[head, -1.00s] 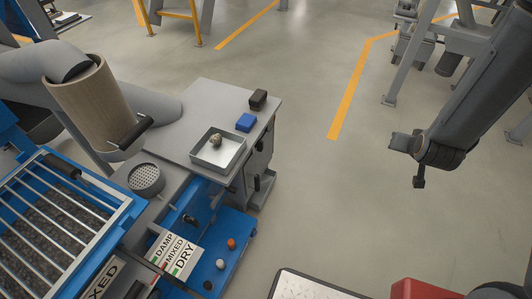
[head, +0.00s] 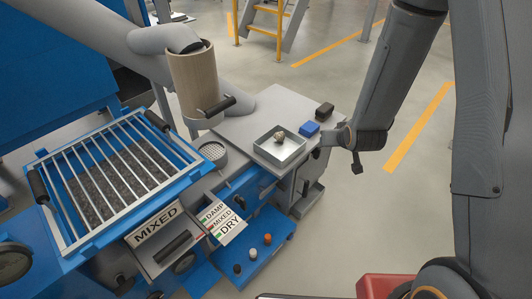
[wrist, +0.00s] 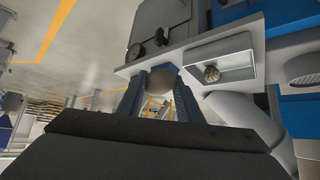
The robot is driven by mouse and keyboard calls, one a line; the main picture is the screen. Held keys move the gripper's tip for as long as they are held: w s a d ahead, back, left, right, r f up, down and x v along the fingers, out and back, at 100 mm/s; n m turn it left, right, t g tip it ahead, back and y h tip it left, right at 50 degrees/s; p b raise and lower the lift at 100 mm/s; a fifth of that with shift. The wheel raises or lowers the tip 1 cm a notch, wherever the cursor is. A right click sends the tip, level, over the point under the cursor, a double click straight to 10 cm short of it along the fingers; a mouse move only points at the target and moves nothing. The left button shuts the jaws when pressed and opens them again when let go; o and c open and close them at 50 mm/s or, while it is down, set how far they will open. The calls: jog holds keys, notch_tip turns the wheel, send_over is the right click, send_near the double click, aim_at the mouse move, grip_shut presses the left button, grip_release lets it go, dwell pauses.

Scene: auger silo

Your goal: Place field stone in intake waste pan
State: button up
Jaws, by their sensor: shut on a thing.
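The square metal waste pan (head: 258,150) sits on the grey worktop with one pale, knobbly lump (head: 280,136) in it. The pan (wrist: 250,70) and lump (wrist: 211,73) also show in the wrist view. My gripper (wrist: 160,77) is shut on a rounded, grey-brown stone (wrist: 158,85) between its two fingers. In the head view my gripper (head: 338,138) is off the worktop's right edge, right of the pan and apart from it. The held stone cannot be made out in the head view.
A wooden-looking cylinder with a handle (head: 193,80) rises behind left. The barred hopper grate (head: 120,170) is left. Open floor lies right.

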jog(key=shift+w+a+n+g+y+b, duration=0.85)
jog(key=shift+w+a+n+y+b, duration=1.05)
jog(key=shift+a, duration=1.75)
jog(key=shift+w+a+n+g+y+b, duration=1)
jog(key=shift+a+n, duration=1.5)
jog(key=shift+a, duration=1.15)
jog(key=f+b, duration=0.1)
jog(key=f, duration=0.8)
jog(key=shift+w+f+b, duration=0.2)
jog(key=shift+f+b, duration=0.1)
jog(key=shift+b, duration=0.05)
jog(key=shift+f, duration=0.15)
jog(key=o, duration=1.1)
